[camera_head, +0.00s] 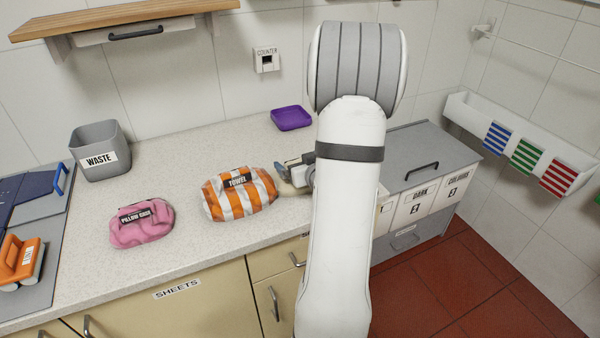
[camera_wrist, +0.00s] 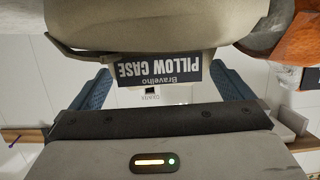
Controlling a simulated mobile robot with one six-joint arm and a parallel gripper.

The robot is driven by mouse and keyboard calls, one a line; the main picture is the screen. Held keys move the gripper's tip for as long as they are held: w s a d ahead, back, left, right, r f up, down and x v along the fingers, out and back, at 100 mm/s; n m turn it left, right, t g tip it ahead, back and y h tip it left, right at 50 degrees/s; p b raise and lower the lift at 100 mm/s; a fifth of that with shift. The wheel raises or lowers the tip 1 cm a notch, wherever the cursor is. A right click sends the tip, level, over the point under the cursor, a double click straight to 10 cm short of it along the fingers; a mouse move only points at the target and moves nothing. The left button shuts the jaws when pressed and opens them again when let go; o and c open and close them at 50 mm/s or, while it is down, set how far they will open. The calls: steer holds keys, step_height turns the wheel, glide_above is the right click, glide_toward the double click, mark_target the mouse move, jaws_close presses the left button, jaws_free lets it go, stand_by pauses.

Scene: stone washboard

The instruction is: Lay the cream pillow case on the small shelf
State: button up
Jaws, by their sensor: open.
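The cream pillow case (camera_wrist: 140,22) fills the top of the wrist view. Its dark label reads "PILLOW CASE" upside down. In the head view my arm hides most of it; a small cream patch (camera_head: 290,189) shows beside the towel. My gripper (camera_wrist: 161,80) is open, with its blue fingers spread left and right at the near side of the pillow case. Contact cannot be told. In the head view my gripper (camera_head: 284,173) is low over the counter, partly behind my arm. A wooden shelf (camera_head: 130,15) hangs on the wall at upper left.
An orange-striped towel (camera_head: 240,194) lies just left of my gripper. A pink pillow case (camera_head: 141,223) lies further left on the counter (camera_head: 185,265). A grey waste bin (camera_head: 100,150) and purple tray (camera_head: 291,118) stand behind. Labelled bins (camera_head: 423,204) are at right.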

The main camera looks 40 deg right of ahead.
steer(key=shift+x, duration=1.15)
steer(key=c, duration=1.2)
